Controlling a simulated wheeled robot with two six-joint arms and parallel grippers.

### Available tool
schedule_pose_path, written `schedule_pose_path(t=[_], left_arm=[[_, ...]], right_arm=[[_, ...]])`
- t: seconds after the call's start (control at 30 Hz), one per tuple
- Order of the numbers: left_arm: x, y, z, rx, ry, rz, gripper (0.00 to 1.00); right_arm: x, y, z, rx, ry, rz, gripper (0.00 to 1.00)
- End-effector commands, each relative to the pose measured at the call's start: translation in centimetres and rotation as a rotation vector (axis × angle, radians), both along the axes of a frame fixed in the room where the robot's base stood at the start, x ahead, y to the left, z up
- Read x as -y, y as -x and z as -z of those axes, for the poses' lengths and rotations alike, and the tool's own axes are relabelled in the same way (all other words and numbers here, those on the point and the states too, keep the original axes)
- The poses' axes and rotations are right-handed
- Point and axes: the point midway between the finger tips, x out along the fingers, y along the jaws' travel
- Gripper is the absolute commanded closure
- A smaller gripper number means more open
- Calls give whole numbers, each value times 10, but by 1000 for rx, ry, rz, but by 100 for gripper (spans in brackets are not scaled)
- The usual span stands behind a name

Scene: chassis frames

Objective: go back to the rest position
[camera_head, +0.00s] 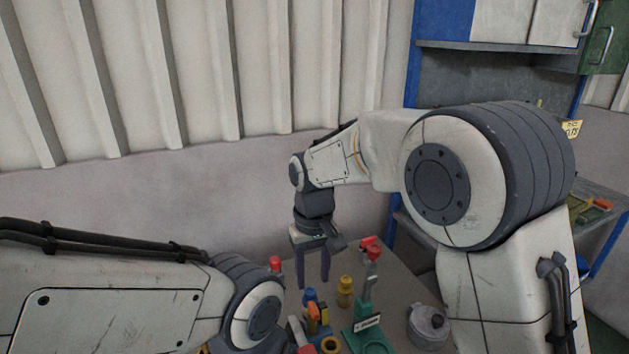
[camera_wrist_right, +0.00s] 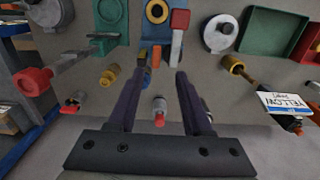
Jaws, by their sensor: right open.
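My right gripper (camera_head: 313,284) hangs fingers-down above the far part of the table (camera_head: 400,284). Its two dark purple fingers are apart, with nothing held between them. They also show in the right wrist view (camera_wrist_right: 162,72), spread over the table. A small bottle with a red cap (camera_wrist_right: 160,112) shows between the fingers there, lower in the picture, and I cannot tell its distance from them. My left arm comes in from the left, low in the head view. Its gripper does not show.
A corrugated wall (camera_head: 200,70) stands behind; shelving (camera_head: 500,46) stands right.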

Motion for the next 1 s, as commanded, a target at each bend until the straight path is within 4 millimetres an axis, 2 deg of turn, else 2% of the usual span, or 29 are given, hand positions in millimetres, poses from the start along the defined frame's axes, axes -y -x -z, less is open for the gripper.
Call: schedule_pose_path(t=[0.07, 0.23, 0.3, 0.4, 0.5, 0.67, 1.0], left_arm=[[0, 0, 0, 0, 0, 0, 100], [0, 0, 0, 0, 0, 0, 100], [0, 0, 0, 0, 0, 0, 100], [0, 0, 0, 0, 0, 0, 100], [0, 0, 0, 0, 0, 0, 100], [0, 0, 0, 0, 0, 0, 100], [0, 0, 0, 0, 0, 0, 100]], right_arm=[[-1, 28, -10, 5, -12, -29, 50], [7, 117, -22, 11, -42, -118, 50], [16, 153, -21, 13, -55, -154, 50], [30, 197, -14, 14, -69, -196, 50], [42, 228, -6, 14, -80, -225, 50], [51, 249, 1, 14, -87, -246, 50], [51, 249, 1, 14, -87, -246, 50]])
